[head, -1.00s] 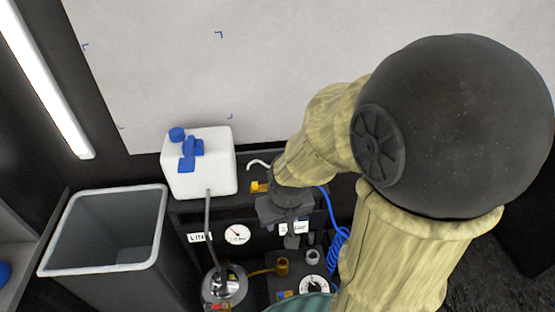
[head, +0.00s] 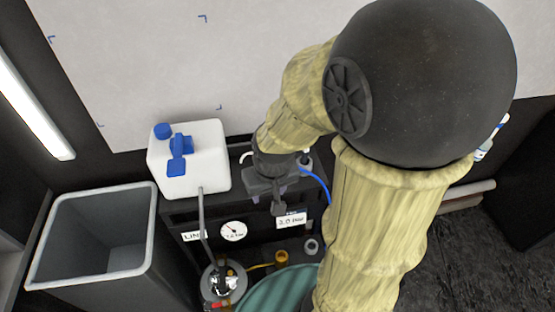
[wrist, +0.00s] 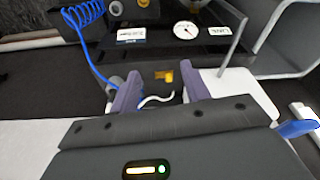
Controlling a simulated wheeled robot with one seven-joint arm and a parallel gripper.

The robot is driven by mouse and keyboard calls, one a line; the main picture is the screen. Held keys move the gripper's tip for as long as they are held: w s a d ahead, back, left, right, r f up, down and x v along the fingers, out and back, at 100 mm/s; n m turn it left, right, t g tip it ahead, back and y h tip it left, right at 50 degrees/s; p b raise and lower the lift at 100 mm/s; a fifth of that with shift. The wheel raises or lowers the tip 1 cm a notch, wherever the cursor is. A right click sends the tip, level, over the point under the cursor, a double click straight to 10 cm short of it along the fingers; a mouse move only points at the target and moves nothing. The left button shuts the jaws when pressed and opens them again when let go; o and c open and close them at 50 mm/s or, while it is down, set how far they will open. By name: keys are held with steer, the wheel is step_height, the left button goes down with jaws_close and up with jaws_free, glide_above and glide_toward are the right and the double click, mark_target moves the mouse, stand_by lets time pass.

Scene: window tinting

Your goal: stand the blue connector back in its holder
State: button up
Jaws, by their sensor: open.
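My gripper (wrist: 162,92) is open and pointed over the top of the dark cart, with nothing visibly held between its fingers. The blue coiled hose (wrist: 83,18) runs to a greyish fitting (wrist: 114,84) beside the left finger in the wrist view. This seems to be the blue connector's end, but the finger partly hides it. In the head view my gripper (head: 279,206) covers part of the cart top, and the blue hose (head: 318,182) shows to its right. A grey ring (head: 311,246) and a brass ring (head: 281,257) sit lower on the cart; which is the holder I cannot tell.
A yellow fitting (wrist: 163,75) and a white hooked tube (wrist: 156,98) lie between the fingers in the wrist view. A white jug (head: 205,165) with blue cap stands left of my gripper. A grey bin (head: 95,240) and a gauge (head: 233,231) are nearby.

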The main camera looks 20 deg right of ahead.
steer(key=w+d+r+m+g, duration=0.1)
steer(key=w+d, duration=0.4)
steer(key=w, duration=0.5)
steer(key=w+d+r+m+g, duration=0.1)
steer(key=w+d+m, duration=0.3)
steer(key=w, duration=0.7)
steer(key=shift+d+r+g, duration=0.3)
steer(key=shift+d+r, duration=0.2)
steer(key=shift+d, duration=0.55)
step_height(320, 180, down, 12)
steer(key=p, duration=0.4)
steer(key=shift+f, duration=0.15)
